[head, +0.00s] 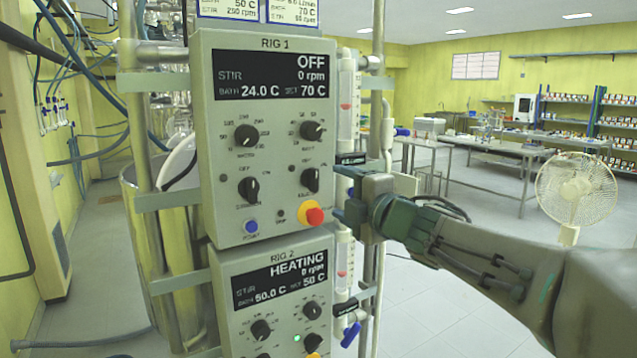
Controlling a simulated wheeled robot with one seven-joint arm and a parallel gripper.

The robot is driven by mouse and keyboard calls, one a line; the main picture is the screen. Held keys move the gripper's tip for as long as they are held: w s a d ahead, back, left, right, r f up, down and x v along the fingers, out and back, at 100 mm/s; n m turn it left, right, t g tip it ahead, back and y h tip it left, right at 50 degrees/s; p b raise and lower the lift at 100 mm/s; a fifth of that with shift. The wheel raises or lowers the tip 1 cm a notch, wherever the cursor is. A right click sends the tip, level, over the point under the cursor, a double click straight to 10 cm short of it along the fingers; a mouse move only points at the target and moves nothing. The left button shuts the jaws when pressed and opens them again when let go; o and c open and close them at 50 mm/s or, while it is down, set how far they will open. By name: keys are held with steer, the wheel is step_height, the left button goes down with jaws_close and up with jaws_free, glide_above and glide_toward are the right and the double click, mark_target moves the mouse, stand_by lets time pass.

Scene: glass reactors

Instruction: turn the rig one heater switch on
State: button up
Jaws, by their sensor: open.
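The rig one panel (262,225) is a grey box marked RIG 1. Its display (268,77) reads OFF, stir 0 rpm, bath 24.0 C, set 70 C. Below are two upper dials and two lower black switch knobs, the lower left knob (248,189) and the lower right knob (310,180), each with OFF lettered near it. The smaller lettering is too blurred to tell which is the heater switch. My gripper (342,194) is open and empty, just right of the panel's right edge, beside the lower right knob. Whether it touches the panel is unclear.
A red stop button (314,216) on a yellow base sits below the lower right knob. A blue button (251,226) is at lower left. The rig two panel (250,285), reading HEATING, is directly below. Metal posts and a flow tube (346,105) stand close by.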

mark_target(317, 182)
steer(key=p+x, duration=0.1)
steer(key=x, duration=0.8)
steer(key=shift+a, duration=0.1)
steer(key=c, duration=1)
